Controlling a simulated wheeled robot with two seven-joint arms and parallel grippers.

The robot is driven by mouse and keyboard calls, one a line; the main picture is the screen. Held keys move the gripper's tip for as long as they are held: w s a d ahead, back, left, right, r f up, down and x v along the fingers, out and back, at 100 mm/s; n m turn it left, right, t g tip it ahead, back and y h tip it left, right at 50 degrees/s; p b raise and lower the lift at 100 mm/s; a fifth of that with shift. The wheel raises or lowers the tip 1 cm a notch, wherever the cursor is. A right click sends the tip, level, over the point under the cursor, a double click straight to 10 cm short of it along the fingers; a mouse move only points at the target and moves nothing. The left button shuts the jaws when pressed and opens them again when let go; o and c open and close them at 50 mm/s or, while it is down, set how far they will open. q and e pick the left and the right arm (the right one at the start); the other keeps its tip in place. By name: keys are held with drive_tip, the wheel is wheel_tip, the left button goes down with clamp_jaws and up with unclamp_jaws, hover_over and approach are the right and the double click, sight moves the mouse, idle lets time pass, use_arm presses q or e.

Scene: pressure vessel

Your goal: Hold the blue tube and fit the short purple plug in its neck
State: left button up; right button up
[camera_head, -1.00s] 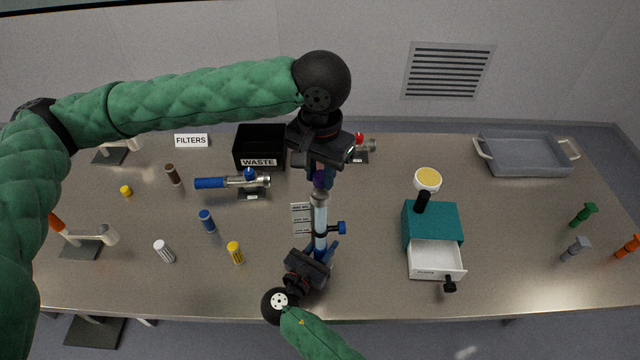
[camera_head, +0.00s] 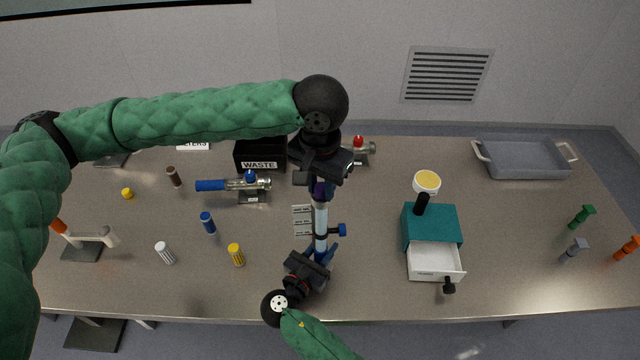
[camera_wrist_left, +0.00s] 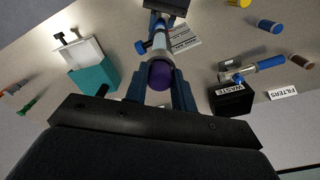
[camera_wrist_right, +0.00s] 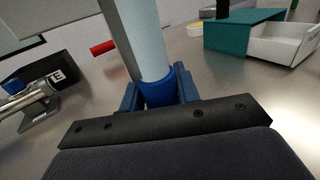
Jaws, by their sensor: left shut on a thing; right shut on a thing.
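The blue tube (camera_head: 320,222) is held upright in the head view, with a pale clear body, a blue lower end and a blue side knob (camera_head: 342,229). My right gripper (camera_head: 322,258) is shut on its blue lower part, which shows in the right wrist view (camera_wrist_right: 158,90). My left gripper (camera_head: 321,184) is above and shut on the purple plug (camera_head: 319,190). The plug's round purple end (camera_wrist_left: 161,75) shows between the fingers in the left wrist view. The plug is in line with the tube's top. Whether it is inside the neck is hidden.
A teal box (camera_head: 432,223) with an open white drawer stands to the right. A black waste bin (camera_head: 259,154) and a metal fitting with a blue end (camera_head: 211,185) are to the left. A grey tray (camera_head: 527,159) sits far right.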

sight(320, 186)
use_arm(q)
drive_tip(key=f, duration=0.2)
drive_tip(key=shift+s+a+f, duration=0.2)
drive_tip(key=shift+s+f, duration=0.05)
drive_tip(key=shift+f, duration=0.15)
use_arm(e)
drive_tip(key=shift+s+a+f, duration=0.1)
drive_tip(key=shift+s, duration=0.05)
use_arm(q)
drive_tip(key=o, duration=0.9)
use_arm(e)
drive_tip(key=shift+f, duration=0.1)
use_arm(q)
drive_tip(key=shift+o, duration=0.3)
wheel_tip(320, 186, up, 14)
drive_tip(key=shift+w+d, duration=0.15)
drive_tip(key=shift+w, duration=0.05)
use_arm(e)
drive_tip(key=shift+f, duration=0.4)
drive_tip(key=o, duration=1.1)
drive_tip(key=shift+w, duration=0.2)
use_arm(q)
drive_tip(key=shift+w, duration=0.2)
use_arm(e)
drive_tip(key=shift+o, duration=0.5)
drive_tip(key=shift+w+r, duration=0.15)
drive_tip(key=shift+r, duration=0.05)
